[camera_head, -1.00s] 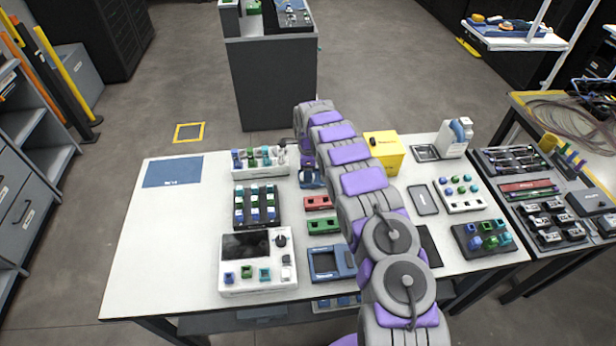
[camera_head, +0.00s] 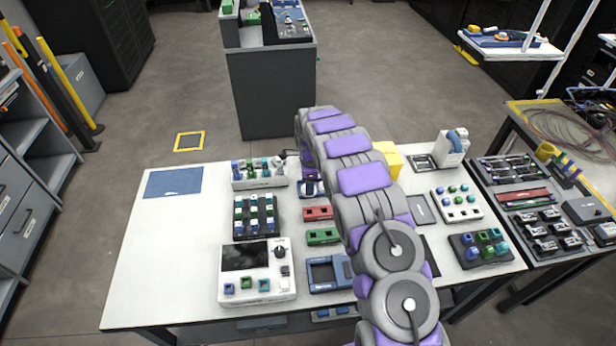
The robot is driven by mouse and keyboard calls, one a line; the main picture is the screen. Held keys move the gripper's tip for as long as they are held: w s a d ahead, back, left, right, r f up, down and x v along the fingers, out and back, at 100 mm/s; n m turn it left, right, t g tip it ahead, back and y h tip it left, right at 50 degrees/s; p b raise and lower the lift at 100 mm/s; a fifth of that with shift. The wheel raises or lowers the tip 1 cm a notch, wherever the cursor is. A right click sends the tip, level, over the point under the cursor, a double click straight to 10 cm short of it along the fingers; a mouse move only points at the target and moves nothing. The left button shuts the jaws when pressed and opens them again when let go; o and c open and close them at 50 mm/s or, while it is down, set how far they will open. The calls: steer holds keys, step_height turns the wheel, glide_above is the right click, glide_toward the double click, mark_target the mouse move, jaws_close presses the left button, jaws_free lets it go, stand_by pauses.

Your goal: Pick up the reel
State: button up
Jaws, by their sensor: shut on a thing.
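My arm rises from the lower right, arches over the bench and bends down near its back edge. No reel can be made out clearly, nor what the jaws hold.
The white bench (camera_head: 160,250) has free room at its left, beside a blue mat (camera_head: 173,182). A white device (camera_head: 257,270), a black rack (camera_head: 255,217) and a red block (camera_head: 318,213) stand near the arm. A yellow box (camera_head: 393,160) is partly behind it.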

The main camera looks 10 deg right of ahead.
steer(key=s+r+p, duration=0.1)
steer(key=s+p, duration=0.1)
steer(key=s, duration=1)
steer(key=shift+d, duration=0.3)
steer(key=shift+r, duration=0.1)
steer(key=o, duration=0.5)
steer(key=c, duration=0.4)
steer(key=shift+o, duration=0.2)
